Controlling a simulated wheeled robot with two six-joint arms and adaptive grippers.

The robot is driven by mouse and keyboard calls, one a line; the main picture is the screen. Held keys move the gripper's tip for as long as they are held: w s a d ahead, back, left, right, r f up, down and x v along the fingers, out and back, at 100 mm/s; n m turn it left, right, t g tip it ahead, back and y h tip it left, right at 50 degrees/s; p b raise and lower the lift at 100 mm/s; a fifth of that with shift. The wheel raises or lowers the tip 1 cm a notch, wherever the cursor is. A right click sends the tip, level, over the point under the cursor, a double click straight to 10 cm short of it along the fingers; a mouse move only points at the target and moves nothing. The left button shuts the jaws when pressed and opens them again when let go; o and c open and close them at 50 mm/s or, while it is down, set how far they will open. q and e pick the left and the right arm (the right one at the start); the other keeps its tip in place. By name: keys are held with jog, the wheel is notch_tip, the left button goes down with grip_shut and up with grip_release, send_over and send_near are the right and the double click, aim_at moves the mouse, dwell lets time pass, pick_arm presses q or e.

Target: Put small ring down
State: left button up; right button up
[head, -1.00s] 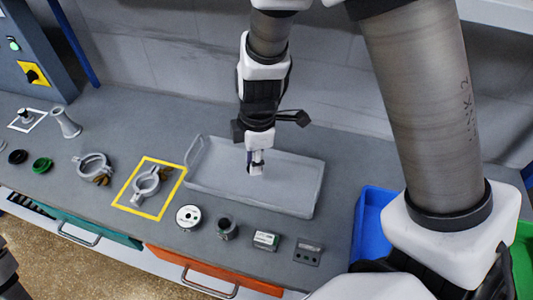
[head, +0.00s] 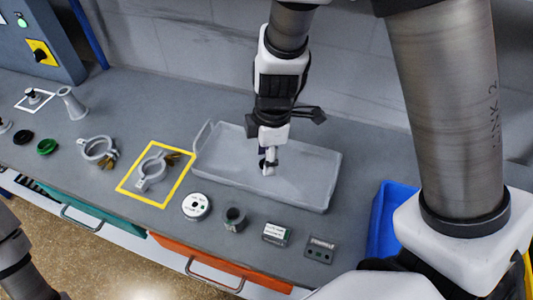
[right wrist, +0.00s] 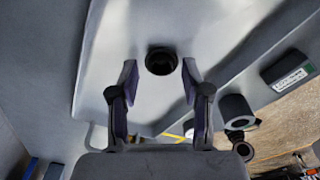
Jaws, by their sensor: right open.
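My right gripper (head: 268,170) is low over the grey tray (head: 318,203) in the head view. In the right wrist view its two fingers stand apart. A small black ring (right wrist: 161,62) shows between and just beyond the fingertips against the pale tray floor, with a gap to each finger. It appears to lie flat in the tray, though its exact height is hard to judge. In the head view I cannot make out the ring clearly at the gripper. My left gripper is out of view.
A clamp (head: 152,171) lies in a yellow-outlined square left of the tray, with another clamp (head: 98,150) beyond. A round white-topped part (head: 196,207), a grey cylinder (head: 235,219) and two small blocks line the front. A blue bin (head: 385,225) stands right.

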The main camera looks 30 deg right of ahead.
jog(key=shift+r+p, duration=0.35)
jog(key=r, duration=0.4)
jog(key=r+p, duration=0.1)
jog(key=r, duration=0.2)
jog(key=shift+s+d, duration=0.15)
jog(key=shift+d, duration=0.1)
jog(key=shift+r, duration=0.15)
